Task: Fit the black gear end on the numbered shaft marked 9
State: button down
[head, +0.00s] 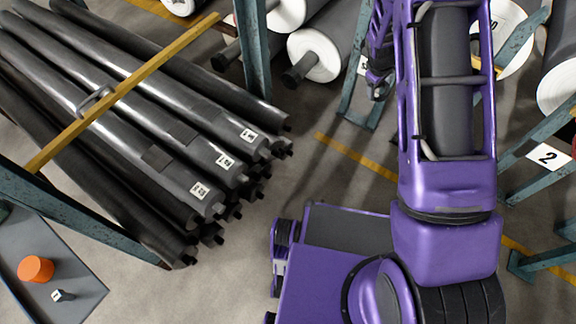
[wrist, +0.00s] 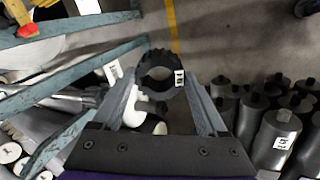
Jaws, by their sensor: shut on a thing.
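My gripper (wrist: 160,84) shows in the wrist view, its two grey fingers shut on the black gear end (wrist: 155,57). The gear end is a toothed ring with a round opening and a small white label on its right side; the label's marking is too small to read surely. It is held up over the floor, apart from any shaft. Dark shafts (head: 150,125) lie stacked at the left of the head view, their stub ends toward the middle. Several carry white labels (head: 225,161), too small to read surely. Shaft ends (wrist: 275,135) also show at the right of the wrist view.
A yellow bar (head: 125,88) crosses over the shafts. Teal rack posts (head: 255,50) stand near them. A grey tray (head: 75,270) at lower left holds an orange cylinder (head: 36,268) and a small dark part (head: 62,296). White rolls (head: 318,55) lie behind. Floor (head: 225,270) before the shaft ends is clear.

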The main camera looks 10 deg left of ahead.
jog(key=w+a+f+n+t+y+b, duration=0.1)
jog(key=w+a+f+n+t, duration=0.15)
jog(key=f, duration=0.25)
jog(key=w+a+f+n+t+y, duration=0.1)
jog(key=a+f+n+t, duration=0.15)
jog(key=f+n, duration=0.2)
jog(key=n+g+y+b, duration=0.2)
jog(key=n+y+b, duration=0.1)
jog(key=n+y, duration=1.15)
send_near(269, 154)
jog(key=shift+w+a+f+m+y, duration=0.25)
jog(key=shift+a+f+m+y, duration=0.2)
jog(key=shift+m+y, duration=0.15)
jog(key=shift+w+a+f+m+y, duration=0.3)
jog(key=shift+f+m+y, duration=0.15)
jog(key=shift+m+y, duration=0.1)
jog(key=shift+b, duration=0.3)
jog(key=shift+x, duration=1.1)
jog(key=shift+w+a, duration=0.15)
jog(key=shift+a, duration=0.2)
jog(key=shift+x, duration=1.85)
